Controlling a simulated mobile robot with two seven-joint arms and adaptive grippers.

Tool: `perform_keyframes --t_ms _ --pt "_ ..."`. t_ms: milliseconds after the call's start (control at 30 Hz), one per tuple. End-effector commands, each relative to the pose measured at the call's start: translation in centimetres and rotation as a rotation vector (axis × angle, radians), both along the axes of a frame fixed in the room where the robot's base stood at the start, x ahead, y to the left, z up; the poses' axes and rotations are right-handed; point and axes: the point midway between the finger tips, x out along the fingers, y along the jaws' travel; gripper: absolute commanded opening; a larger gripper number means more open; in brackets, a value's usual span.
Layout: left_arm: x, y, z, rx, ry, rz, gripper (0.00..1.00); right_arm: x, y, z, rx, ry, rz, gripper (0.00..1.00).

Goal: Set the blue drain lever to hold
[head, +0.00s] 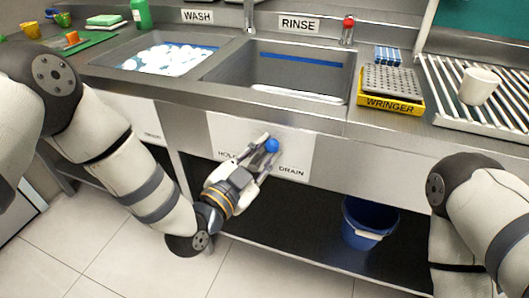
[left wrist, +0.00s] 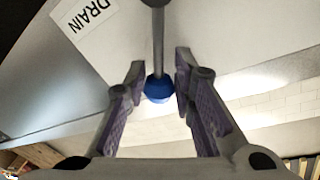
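The blue drain lever knob (head: 272,145) stands in front of the white panel (head: 225,128) below the rinse basin, between the HOLD and DRAIN labels. In the left wrist view the blue knob (left wrist: 159,88) sits on the end of a grey rod (left wrist: 158,45). My left gripper (head: 266,147) has its fingers on either side of the knob. The HOLD label is partly hidden by the gripper. My right gripper is not in view; only the right arm shows.
The sink front edge (head: 290,115) runs above the lever. A blue bucket (head: 366,222) stands on the dark lower shelf at the right. A yellow wringer tray (head: 390,103) and a white mug (head: 480,86) are on the counter. The tiled floor in front is clear.

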Motion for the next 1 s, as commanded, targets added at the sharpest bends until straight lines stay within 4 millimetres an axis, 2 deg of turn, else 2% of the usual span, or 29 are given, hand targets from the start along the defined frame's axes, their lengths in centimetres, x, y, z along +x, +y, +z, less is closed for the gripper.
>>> perform_keyframes --t_ms 467,1000 --pt "0.0 0.4 0.1 -0.070 0.026 -0.001 0.00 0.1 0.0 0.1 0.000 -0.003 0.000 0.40" --pt "1.0 3.4 0.4 -0.516 0.174 0.000 0.00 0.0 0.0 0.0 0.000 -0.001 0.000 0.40"
